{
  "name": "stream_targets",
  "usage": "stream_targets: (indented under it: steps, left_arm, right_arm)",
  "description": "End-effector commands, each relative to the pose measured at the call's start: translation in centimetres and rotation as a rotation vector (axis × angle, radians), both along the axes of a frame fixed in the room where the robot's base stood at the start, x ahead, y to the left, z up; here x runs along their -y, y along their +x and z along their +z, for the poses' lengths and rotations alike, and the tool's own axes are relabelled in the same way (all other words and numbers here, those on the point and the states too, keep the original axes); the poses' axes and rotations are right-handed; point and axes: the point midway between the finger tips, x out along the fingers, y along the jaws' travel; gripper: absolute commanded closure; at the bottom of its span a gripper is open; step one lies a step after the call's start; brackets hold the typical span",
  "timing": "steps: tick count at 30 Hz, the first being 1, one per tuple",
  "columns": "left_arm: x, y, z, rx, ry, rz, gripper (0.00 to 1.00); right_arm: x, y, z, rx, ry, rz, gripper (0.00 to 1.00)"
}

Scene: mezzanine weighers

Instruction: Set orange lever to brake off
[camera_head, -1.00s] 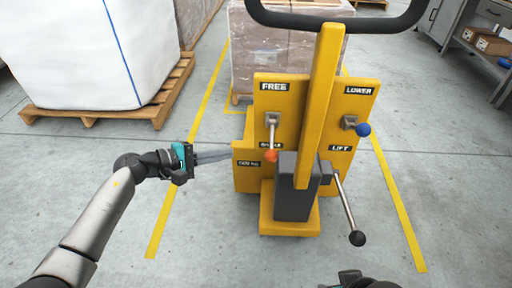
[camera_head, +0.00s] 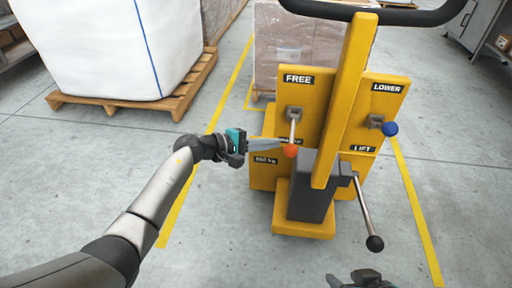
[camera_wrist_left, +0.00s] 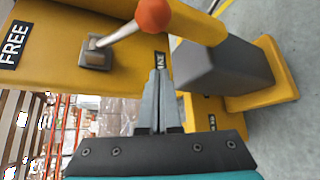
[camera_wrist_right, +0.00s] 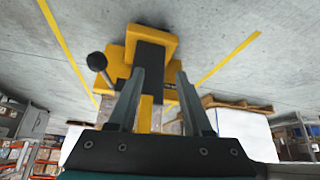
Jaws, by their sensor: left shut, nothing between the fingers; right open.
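The orange-knobbed lever (camera_head: 291,150) is on the left side of the yellow truck panel (camera_head: 312,95). Its arm points down from a grey bracket, with the FREE label (camera_head: 298,78) above and a partly hidden label beside the knob. The knob also shows in the left wrist view (camera_wrist_left: 153,15). My left gripper (camera_head: 279,145) is shut and empty, its fingertips just left of the knob in the head view; in the left wrist view a gap shows between tips and knob. My right gripper (camera_wrist_right: 158,78) is open and empty, low in front of the truck.
A blue-knobbed lever (camera_head: 390,129) sits on the right between LOWER and LIFT labels. A black-knobbed lever (camera_head: 374,243) sticks out low right. The yellow mast (camera_head: 347,100) and grey block (camera_head: 312,190) stand right of the orange knob. A white bulk bag (camera_head: 110,45) stands on a pallet at left.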

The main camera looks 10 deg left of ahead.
Motion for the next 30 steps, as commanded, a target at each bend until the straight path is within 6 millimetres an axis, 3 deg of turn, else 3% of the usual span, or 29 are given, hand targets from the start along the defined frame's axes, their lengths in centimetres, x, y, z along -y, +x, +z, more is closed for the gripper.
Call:
stream_targets:
  steps: [5,18,30]
  left_arm:
    - [1.5,0.9,-0.5,0.001,-0.002,-0.001,1.0]
    - [2.4,-2.2,1.4,0.001,-0.002,0.0,1.0]
    - [2.5,-2.6,1.5,0.001,-0.001,0.001,1.0]
  right_arm:
    - [-1.3,1.1,-0.5,0.086,0.039,0.02,0.5]
    - [1.4,-1.4,0.6,-0.099,-0.039,-0.025,0.5]
    - [1.6,-1.7,0.5,-0.12,-0.047,-0.03,0.5]
